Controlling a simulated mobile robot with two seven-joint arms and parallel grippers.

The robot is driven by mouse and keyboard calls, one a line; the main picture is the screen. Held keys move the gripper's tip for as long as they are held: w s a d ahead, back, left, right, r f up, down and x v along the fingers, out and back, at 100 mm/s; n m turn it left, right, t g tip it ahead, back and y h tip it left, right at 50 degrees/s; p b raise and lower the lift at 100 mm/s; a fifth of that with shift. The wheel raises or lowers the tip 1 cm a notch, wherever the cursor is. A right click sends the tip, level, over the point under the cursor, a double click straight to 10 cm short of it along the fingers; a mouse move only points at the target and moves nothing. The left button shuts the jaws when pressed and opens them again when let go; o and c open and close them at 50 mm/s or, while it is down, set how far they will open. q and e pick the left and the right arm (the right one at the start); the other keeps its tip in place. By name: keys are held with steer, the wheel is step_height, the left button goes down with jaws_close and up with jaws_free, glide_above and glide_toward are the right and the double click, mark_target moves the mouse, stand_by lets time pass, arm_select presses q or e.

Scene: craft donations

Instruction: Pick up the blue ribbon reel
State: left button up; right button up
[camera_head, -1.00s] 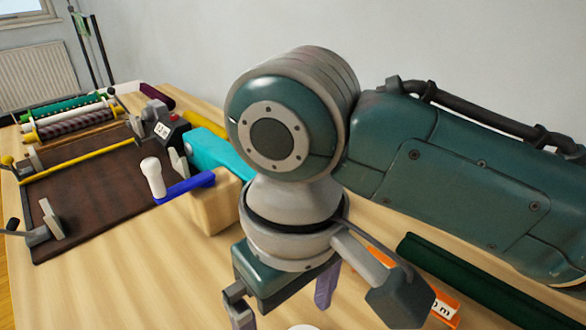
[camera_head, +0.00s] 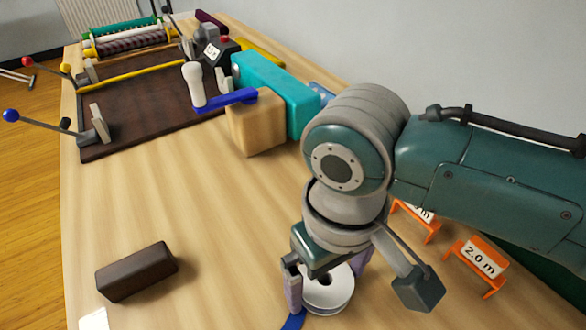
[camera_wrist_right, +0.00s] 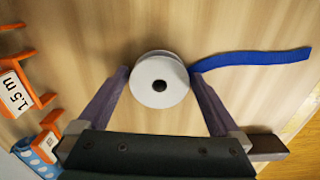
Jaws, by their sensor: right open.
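The blue ribbon reel (camera_head: 330,292) has white round flanges and lies flat on the wooden table. A blue ribbon tail (camera_head: 293,321) runs out from it. In the right wrist view the reel (camera_wrist_right: 160,80) is at the centre, and its ribbon tail (camera_wrist_right: 250,57) stretches right across the wood. My right gripper (camera_head: 328,283) is open, pointing down over the reel. In the wrist view its fingertips (camera_wrist_right: 160,77) are on either side of the reel; I cannot tell whether they touch it. The gripper partly hides the reel in the head view. My left gripper is not in view.
An orange "2.0 m" sign (camera_head: 475,265) and another orange sign stand to the right of the reel. A dark brown block (camera_head: 137,271) lies at the front left. A crank machine with a brown board (camera_head: 135,110) fills the back left. The table's middle is clear.

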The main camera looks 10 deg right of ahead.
steer(key=c, duration=1.1)
steer(key=shift+o, duration=0.2)
steer(key=shift+r, duration=0.1)
